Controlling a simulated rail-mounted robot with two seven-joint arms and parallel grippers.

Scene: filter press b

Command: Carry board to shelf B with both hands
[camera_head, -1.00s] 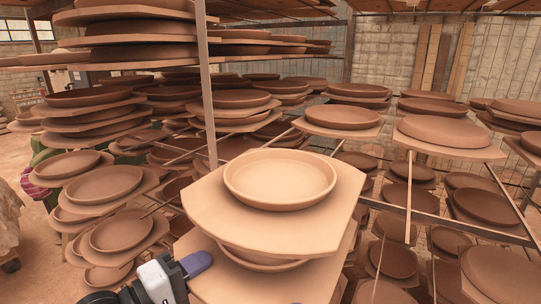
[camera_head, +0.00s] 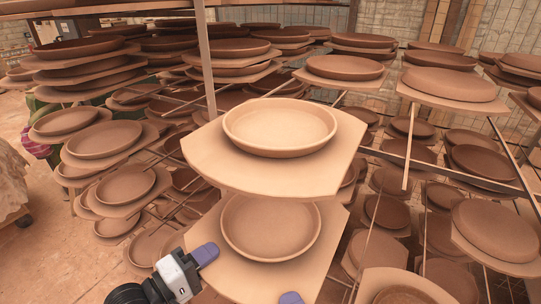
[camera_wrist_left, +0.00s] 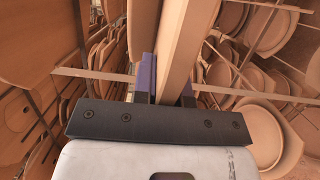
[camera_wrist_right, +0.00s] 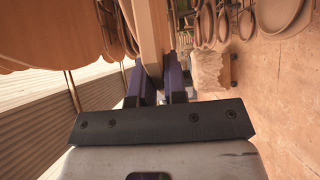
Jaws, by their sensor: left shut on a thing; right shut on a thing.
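A tan board (camera_head: 232,272) carrying a round clay dish (camera_head: 270,228) is held near me, below and in front of another loaded board. My left gripper (camera_head: 205,253) is shut on its left edge; the left wrist view shows the edge (camera_wrist_left: 175,60) between the purple fingers. My right gripper shows only as a purple fingertip (camera_head: 291,298) at the bottom of the head view. In the right wrist view, my right gripper (camera_wrist_right: 156,85) is shut on the board's edge (camera_wrist_right: 155,45). No shelf label shows, so I cannot tell which is shelf B.
The other tan board (camera_head: 320,175), with a paler dish (camera_head: 280,125), sits just above and beyond the held board. A thin upright post (camera_head: 206,60) stands behind its left side. Racks of dish-laden boards fill the back and right. Bare floor (camera_head: 60,260) lies at the lower left.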

